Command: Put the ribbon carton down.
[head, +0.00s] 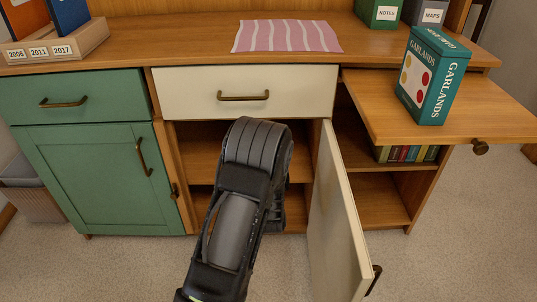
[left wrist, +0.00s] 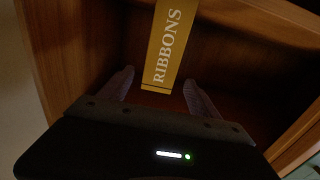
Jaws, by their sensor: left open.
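The yellow ribbon carton (left wrist: 166,45), with white lettering "RIBBONS", shows in the left wrist view inside a dark wooden compartment. Its near end lies between the fingertips of my left gripper (left wrist: 158,80). The fingers are spread, with a visible gap on each side of the carton. The compartment is too dark to tell exactly how the carton rests on its floor. In the head view my left arm reaches into the open middle compartment (head: 182,146), under the cream drawer (head: 200,95). The arm hides the carton and the fingers there. My right gripper is not in view.
The cream door (head: 338,220) stands open just right of my arm. A pull-out board (head: 490,112) at right holds a teal Garlands box (head: 433,80). Books (head: 408,154) sit on a shelf below it. A green door (head: 90,180) is shut at left. A striped pink cloth (head: 287,36) lies on top.

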